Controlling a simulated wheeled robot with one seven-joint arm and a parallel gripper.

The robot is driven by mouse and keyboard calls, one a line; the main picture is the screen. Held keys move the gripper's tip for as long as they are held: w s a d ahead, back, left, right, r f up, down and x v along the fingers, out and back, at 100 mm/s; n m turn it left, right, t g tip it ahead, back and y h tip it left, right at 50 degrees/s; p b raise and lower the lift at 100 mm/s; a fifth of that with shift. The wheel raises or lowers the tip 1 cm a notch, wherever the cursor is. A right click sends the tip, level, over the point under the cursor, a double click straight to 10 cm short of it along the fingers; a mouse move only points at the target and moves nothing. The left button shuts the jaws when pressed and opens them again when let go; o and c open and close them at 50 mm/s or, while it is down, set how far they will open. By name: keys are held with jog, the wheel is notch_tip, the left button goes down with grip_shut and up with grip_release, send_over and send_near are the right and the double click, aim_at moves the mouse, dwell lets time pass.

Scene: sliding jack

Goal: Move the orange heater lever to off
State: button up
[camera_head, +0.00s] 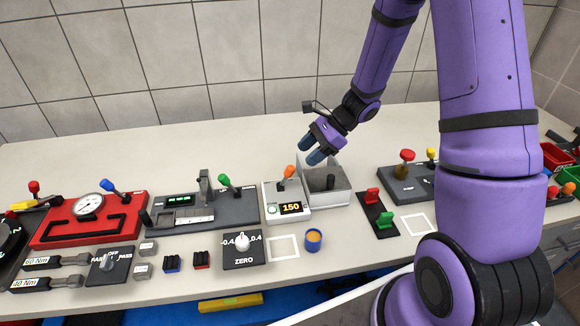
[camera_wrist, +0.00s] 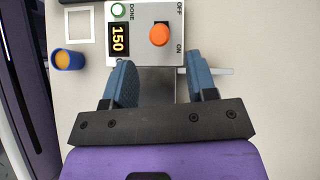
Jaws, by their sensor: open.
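The orange heater lever (camera_head: 289,172) stands on a small white heater box (camera_head: 272,213) with a display reading 150. In the wrist view the lever's orange knob (camera_wrist: 160,35) sits between the OFF and ON labels, which are printed beside it on the box (camera_wrist: 142,8). My gripper (camera_head: 312,150) hangs above and a little right of the lever, over the open metal bin. In the wrist view my gripper's two blue fingers (camera_wrist: 160,72) are apart with nothing held between them. The knob lies just beyond the fingertips, and no contact shows.
An open metal bin (camera_head: 340,190) adjoins the heater box on the right. A green-lever device (camera_head: 236,207) stands to the left. A blue cup (camera_head: 313,240) and a ZERO dial box (camera_head: 243,252) are in front. The bench behind the heater is clear.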

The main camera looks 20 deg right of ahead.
aim_at(293, 167)
jog(key=x, duration=0.7)
jog(key=shift+f, duration=0.1)
grip_shut()
